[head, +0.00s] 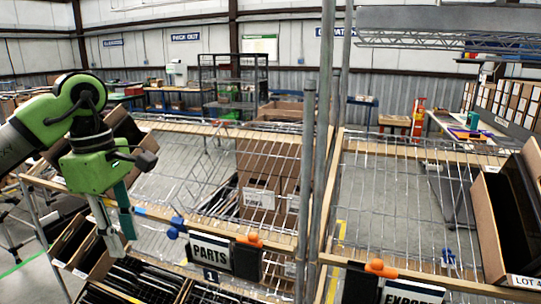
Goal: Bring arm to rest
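My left arm comes in from the left, with its green wrist over the left end of the wire rack. My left gripper (122,240) points down, its two fingers apart with a narrow gap and nothing visible between them. It hangs in front of the rack's left part, near the tilted cartons (72,243) on the lower level. My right arm and gripper are not in view.
The wire shelf (190,170) is mostly bare on its left part. A grey upright post (322,150) stands mid-picture. A tilted carton (490,225) with dark contents is at the right.

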